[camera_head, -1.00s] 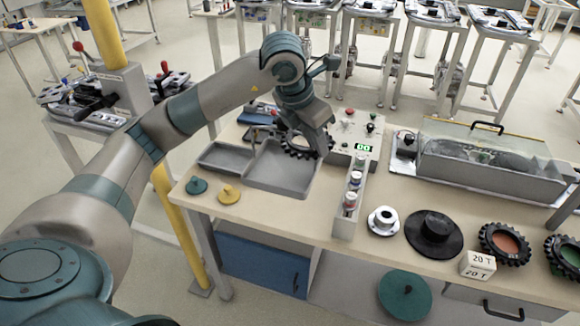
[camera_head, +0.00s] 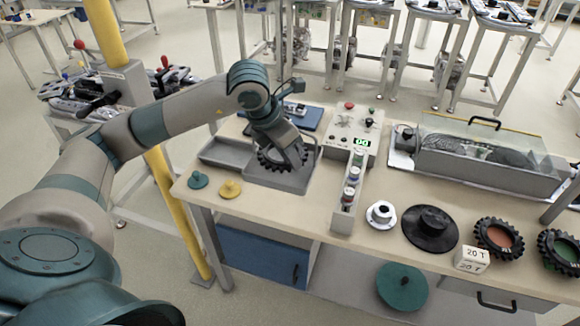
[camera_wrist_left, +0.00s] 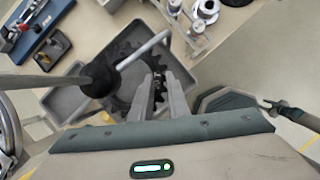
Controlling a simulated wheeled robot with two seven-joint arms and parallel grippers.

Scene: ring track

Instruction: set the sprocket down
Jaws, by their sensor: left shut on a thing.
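The sprocket is a dark toothed ring (camera_head: 268,160) in the head view. My left gripper (camera_head: 293,158) is shut on its rim and holds it over the larger grey tray (camera_head: 288,183). In the left wrist view the sprocket (camera_wrist_left: 124,82) lies between and behind the two fingers of my left gripper (camera_wrist_left: 160,100), with the grey tray (camera_wrist_left: 68,98) below it. I cannot tell whether the sprocket touches the tray floor. The gripper hides part of the ring. My right gripper is not in view.
A smaller grey tray (camera_head: 222,153) adjoins on the left. A control panel with a green display (camera_head: 361,143) stands right. A white flanged hub (camera_head: 381,214) and a black disc (camera_head: 430,230) lie further right.

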